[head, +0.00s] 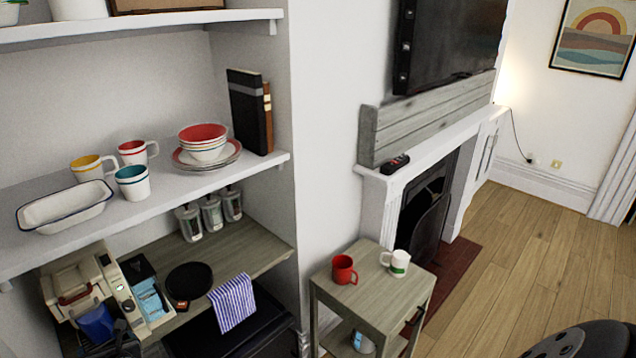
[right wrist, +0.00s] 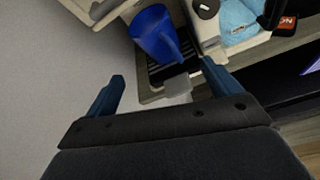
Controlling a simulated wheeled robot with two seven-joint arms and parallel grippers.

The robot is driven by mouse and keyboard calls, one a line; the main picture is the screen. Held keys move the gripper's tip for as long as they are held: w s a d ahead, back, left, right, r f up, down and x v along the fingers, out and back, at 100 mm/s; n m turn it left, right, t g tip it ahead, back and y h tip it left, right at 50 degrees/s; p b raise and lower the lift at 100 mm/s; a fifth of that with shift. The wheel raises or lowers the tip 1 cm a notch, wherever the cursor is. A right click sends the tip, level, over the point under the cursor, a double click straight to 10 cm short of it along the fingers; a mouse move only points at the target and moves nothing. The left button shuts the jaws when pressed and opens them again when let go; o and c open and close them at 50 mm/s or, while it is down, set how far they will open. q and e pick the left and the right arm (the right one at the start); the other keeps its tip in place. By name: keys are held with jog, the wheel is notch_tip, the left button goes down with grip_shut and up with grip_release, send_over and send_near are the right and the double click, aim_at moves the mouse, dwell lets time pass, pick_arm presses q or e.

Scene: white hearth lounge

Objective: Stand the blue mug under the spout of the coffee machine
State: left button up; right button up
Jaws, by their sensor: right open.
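The blue mug (head: 97,322) is at the front of the cream coffee machine (head: 77,275), below its overhanging head. In the right wrist view the mug (right wrist: 157,36) is over the machine's dark slatted drip tray (right wrist: 163,72), with its handle towards my gripper. It looks upright; the spout itself is hidden. My right gripper (head: 121,340) is low at the left of the head view, in front of the machine. In the right wrist view its blue fingers (right wrist: 162,88) are apart with no mug between them, a short way from it. My left gripper is out of view.
Beside the machine are a box of blue packets (head: 150,300), a black round plate (head: 189,281) and a striped cloth (head: 233,302). The shelf (head: 225,175) above holds mugs, bowls and an enamel dish. A side table (head: 375,290) carries red and white mugs. Open floor is at right.

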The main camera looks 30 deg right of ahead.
jog(key=s+d+f+m+g, duration=0.2)
jog(key=s+d+f+m, duration=0.45)
jog(key=f, duration=0.75)
jog(key=s+d+f+m+g+h, duration=0.1)
jog(key=s+d+f+m, duration=0.2)
jog(key=d+f+m, duration=0.85)
jog(key=s+d+f+m+g, duration=0.2)
jog(key=s+d+f+m, duration=0.25)
jog(key=f, duration=1.25)
jog(key=s+d+f+m+g+h, duration=0.1)
jog(key=s+d+f+m+g, duration=0.4)
jog(key=s+f, duration=1.2)
jog(key=s+d+f+m, duration=0.1)
jog(key=s+d+f, duration=0.2)
jog(key=s, duration=0.5)
jog(key=s+d+f+m, duration=0.2)
jog(key=s+d+f, duration=0.2)
jog(key=s, duration=0.5)
jog(key=s+d+f+m+g+h, duration=0.1)
jog(key=s+d+f, duration=0.3)
jog(key=s, duration=0.5)
jog(key=shift+f+m, duration=0.7)
jog(key=shift+m, duration=0.05)
